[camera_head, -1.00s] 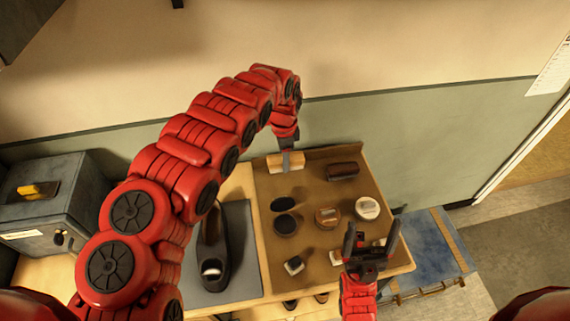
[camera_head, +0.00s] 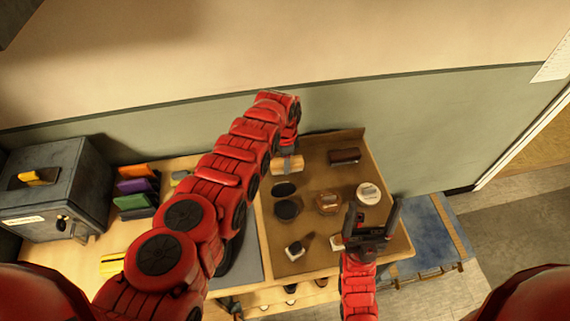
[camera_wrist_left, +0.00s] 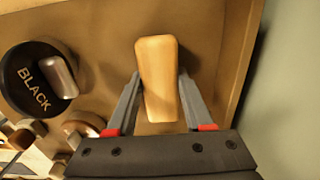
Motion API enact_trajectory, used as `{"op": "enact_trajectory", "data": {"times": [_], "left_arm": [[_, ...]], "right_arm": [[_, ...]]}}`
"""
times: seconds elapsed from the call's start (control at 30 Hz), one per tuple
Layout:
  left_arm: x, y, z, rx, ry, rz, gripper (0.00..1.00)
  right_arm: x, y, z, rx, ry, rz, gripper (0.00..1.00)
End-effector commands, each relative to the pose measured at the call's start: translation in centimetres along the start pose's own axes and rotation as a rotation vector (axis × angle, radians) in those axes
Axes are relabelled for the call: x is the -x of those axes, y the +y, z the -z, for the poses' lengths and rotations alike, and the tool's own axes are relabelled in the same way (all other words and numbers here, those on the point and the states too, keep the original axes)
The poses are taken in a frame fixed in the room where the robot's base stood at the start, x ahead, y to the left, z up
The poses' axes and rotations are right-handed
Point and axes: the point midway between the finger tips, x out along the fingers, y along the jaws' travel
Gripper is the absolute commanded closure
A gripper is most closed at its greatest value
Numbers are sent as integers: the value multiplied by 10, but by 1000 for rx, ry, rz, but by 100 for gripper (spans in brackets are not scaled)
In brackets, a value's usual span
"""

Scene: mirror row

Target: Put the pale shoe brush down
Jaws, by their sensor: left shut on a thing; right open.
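The pale shoe brush (camera_head: 287,166) is at the back left of the brown tray (camera_head: 318,178). My left gripper (camera_head: 287,152) is shut on it from above. In the left wrist view the pale brush (camera_wrist_left: 158,95) lies lengthwise between the two fingers of my left gripper (camera_wrist_left: 160,75). Its underside is hidden, so I cannot tell whether it touches the tray. My right gripper (camera_head: 373,206) is open and empty over the tray's front right part.
A dark brush (camera_head: 344,156) lies to the right of the pale one. Several round tins, including a black one (camera_head: 287,209), are in front. A grey box (camera_head: 62,195) and coloured items (camera_head: 137,187) stand at left. A blue bench (camera_head: 425,235) is at right.

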Motion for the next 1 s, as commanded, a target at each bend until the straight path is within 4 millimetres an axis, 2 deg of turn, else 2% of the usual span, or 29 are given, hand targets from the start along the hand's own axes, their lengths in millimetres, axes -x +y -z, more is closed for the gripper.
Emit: {"op": "enact_trajectory", "data": {"times": [0.03,0.43,0.47,0.6,0.87,1.0], "left_arm": [[-6,0,0,0,0,2,100],[-9,-1,0,0,1,2,100],[-7,-1,0,0,1,2,43],[-6,-1,0,0,1,2,18],[-6,-1,0,0,1,2,18],[3,-1,0,1,2,2,18]], "right_arm": [[6,0,-1,0,1,0,14],[8,0,-1,0,1,0,14],[7,0,-1,0,1,0,14],[6,0,-1,0,1,0,14],[6,0,-1,0,1,0,14],[-2,0,0,0,1,0,14]]}}
